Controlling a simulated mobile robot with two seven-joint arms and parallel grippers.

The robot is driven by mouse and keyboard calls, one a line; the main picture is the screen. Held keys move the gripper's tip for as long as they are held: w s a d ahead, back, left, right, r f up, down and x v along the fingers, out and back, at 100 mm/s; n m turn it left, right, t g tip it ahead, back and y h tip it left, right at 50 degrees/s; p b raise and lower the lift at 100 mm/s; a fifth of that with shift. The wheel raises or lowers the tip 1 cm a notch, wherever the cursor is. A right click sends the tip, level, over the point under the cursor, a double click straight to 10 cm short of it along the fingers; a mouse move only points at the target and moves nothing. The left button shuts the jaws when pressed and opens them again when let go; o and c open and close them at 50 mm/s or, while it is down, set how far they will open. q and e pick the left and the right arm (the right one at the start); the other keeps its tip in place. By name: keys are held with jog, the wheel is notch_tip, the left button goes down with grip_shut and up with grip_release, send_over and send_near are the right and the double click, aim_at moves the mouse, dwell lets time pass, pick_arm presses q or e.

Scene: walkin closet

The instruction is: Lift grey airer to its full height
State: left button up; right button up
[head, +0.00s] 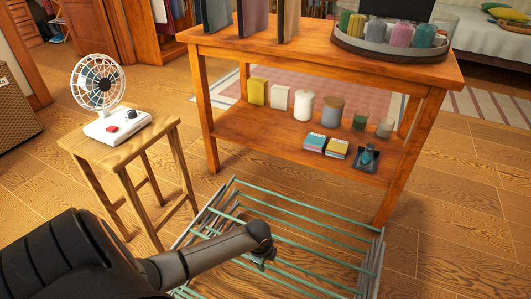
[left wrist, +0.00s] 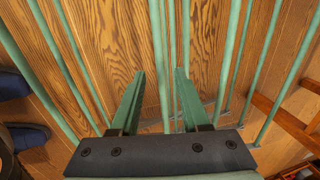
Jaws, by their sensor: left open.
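The airer (head: 300,232) is a low rack of thin grey-green bars with grey side frames. It stands close to the floor at the front middle of the head view. My left arm reaches over it from the left and hides part of its near left side. My left gripper (head: 264,262) is at the bars near the middle of the rack. In the left wrist view the gripper (left wrist: 157,80) is open, with thin bars (left wrist: 162,50) passing between its two fingers. Whether a finger touches a bar I cannot tell. My right gripper is not in view.
A wooden stool (head: 132,148) with a white fan (head: 100,85) stands left of the airer. A wooden table with a lower shelf (head: 235,125) of candles and small boxes stands just behind it. Floor (head: 460,220) is clear to the right. Dark blue objects (left wrist: 25,135) lie at left in the wrist view.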

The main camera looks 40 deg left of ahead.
pick_arm(q)
jog(key=shift+w+a+f+b, duration=0.15)
jog(key=shift+f+b, duration=0.15)
jog(key=shift+f, duration=0.4)
jog(key=shift+w+d+f+b, duration=0.15)
jog(key=shift+f+b, duration=0.1)
jog(key=shift+f, duration=0.4)
jog(key=shift+a, duration=0.1)
grip_shut()
dwell(0.4)
